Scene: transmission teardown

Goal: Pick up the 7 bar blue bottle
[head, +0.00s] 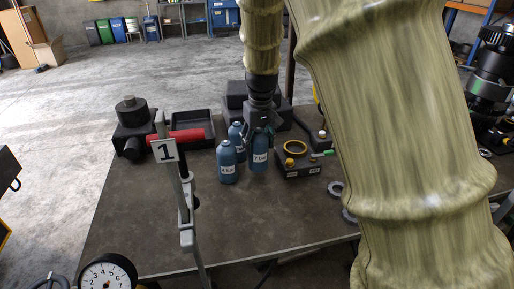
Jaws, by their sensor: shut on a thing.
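The blue bottle marked 7 bar (260,159) stands upright near the middle of the table, in the head view. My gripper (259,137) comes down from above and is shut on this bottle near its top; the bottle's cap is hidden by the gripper. A second blue bottle (227,164), with a label too small to read surely, stands just to the left. A third blue bottle (236,133) is partly hidden behind these two. I cannot tell whether the held bottle's base touches the table (135,225).
A block with a yellow ring (296,150) and a green-handled part sits close to the right. A black tray (190,122) and dark housing (131,120) are behind. A gauge (108,274) is at the front.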

